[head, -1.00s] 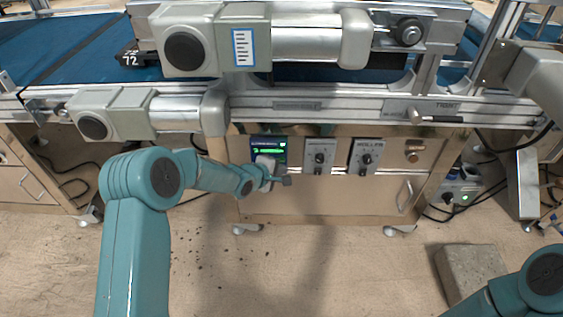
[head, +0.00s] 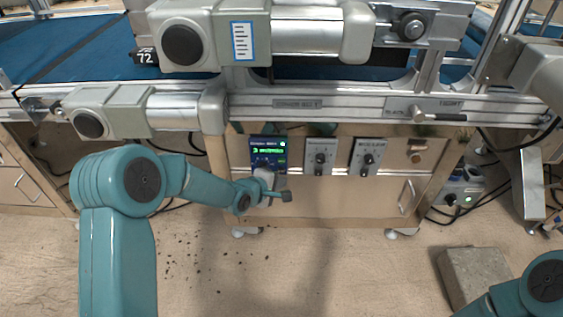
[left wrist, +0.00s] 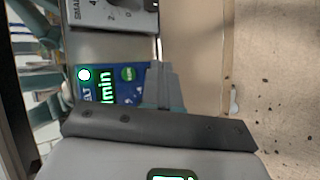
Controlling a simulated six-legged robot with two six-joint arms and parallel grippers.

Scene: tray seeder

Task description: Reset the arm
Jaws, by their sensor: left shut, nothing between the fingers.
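My left gripper (head: 283,196) is shut and empty in front of the machine's front panel, just below the blue control box. The blue control box (head: 282,153) has a lit green readout that seems to begin with a 3; the smaller text is unclear. The gripper hides part of its lower edge. In the left wrist view the closed fingers (left wrist: 166,88) stand beside the blue box (left wrist: 98,85), with its green "min" text partly showing. I cannot tell whether they touch it. My right arm shows only at the lower right; its gripper is out of view.
Two grey knob boxes (head: 320,157) (head: 367,157) sit right of the blue box. The cabinet door (head: 345,196) is below. Motors and rails (head: 320,103) overhang above. A grey block (head: 474,276) lies on the floor at right. Dark crumbs are scattered on the floor.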

